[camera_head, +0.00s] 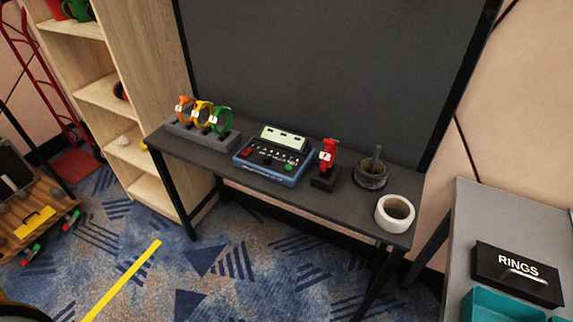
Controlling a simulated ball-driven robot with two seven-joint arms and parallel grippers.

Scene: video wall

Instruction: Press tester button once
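The tester (270,161) is a blue box with a dark sloped top and a pale raised panel at its back. It sits near the middle of a narrow dark table (330,203). A red button (246,152) shows on its left side and a green button (289,167) on its right. A small dark knob or button (267,160) lies between them. Which one the task means I cannot tell. Neither of my grippers shows in the view.
A grey stand with orange, yellow and green rings (203,115) is left of the tester. A red tool on a black base (326,162), a grey mortar-like pot (371,172) and a white roll (395,213) stand to the right. A "RINGS" box (518,275) sits on a grey table. Carpet lies in front.

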